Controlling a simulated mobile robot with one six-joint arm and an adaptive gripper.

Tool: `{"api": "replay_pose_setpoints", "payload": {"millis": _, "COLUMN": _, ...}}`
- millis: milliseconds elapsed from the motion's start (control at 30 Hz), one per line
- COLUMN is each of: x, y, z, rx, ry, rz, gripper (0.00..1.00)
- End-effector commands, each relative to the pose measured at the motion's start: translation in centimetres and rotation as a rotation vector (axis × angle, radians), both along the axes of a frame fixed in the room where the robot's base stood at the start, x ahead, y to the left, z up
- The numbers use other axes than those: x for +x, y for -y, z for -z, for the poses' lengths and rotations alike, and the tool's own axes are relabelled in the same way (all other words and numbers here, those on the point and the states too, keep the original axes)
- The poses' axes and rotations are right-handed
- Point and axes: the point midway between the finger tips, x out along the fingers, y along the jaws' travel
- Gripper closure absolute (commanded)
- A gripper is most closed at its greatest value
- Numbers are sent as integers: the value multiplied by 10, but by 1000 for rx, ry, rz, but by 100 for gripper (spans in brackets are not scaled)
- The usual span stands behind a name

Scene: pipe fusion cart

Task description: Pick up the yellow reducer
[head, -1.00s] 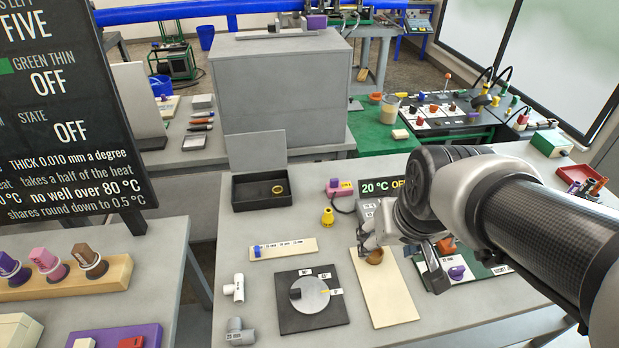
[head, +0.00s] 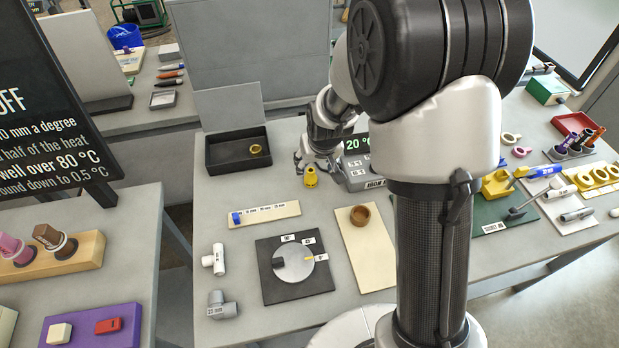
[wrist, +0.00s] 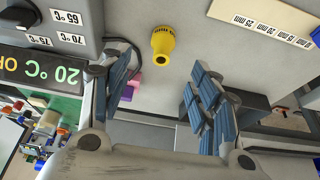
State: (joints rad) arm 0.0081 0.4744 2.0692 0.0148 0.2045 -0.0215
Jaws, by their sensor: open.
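The yellow reducer (head: 311,177) stands on the grey table, behind the ruler strip and right of the black tray. In the wrist view the yellow reducer (wrist: 163,43) lies ahead of the space between the fingers, touching neither. My gripper (wrist: 160,90) is open and empty, with its blue-padded fingers wide apart. In the head view my gripper (head: 310,160) is just behind the reducer, low over the table, partly hidden by my own arm.
A black open tray (head: 225,165) with a yellow ring stands left of the reducer. The iron's display box (head: 356,178) is close on the right. A ruler strip (head: 264,215), a dial plate (head: 290,290) and a cream board (head: 352,245) with a brown cup (head: 360,217) lie in front.

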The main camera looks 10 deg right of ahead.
Motion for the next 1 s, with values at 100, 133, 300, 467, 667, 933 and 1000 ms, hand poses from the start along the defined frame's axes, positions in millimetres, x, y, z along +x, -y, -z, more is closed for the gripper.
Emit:
{"api": "replay_pose_setpoints", "payload": {"millis": 100, "x": 9, "y": 0, "z": 25, "rx": 0, "ry": -2, "rz": 0, "gripper": 44}}
{"api": "replay_pose_setpoints", "payload": {"millis": 133, "x": 10, "y": 0, "z": 29, "rx": 0, "ry": -2, "rz": 0, "gripper": 44}}
{"api": "replay_pose_setpoints", "payload": {"millis": 300, "x": 17, "y": 0, "z": 42, "rx": 0, "ry": -1, "rz": 0, "gripper": 44}}
{"api": "replay_pose_setpoints", "payload": {"millis": 467, "x": 20, "y": -1, "z": 49, "rx": 0, "ry": -1, "rz": -1, "gripper": 44}}
{"api": "replay_pose_setpoints", "payload": {"millis": 667, "x": 30, "y": -4, "z": 77, "rx": -1, "ry": -2, "rz": -2, "gripper": 44}}
{"api": "replay_pose_setpoints", "payload": {"millis": 933, "x": 37, "y": -4, "z": 91, "rx": 1, "ry": 0, "rz": -2, "gripper": 44}}
{"api": "replay_pose_setpoints", "payload": {"millis": 1000, "x": 37, "y": -4, "z": 90, "rx": 1, "ry": 0, "rz": -2, "gripper": 44}}
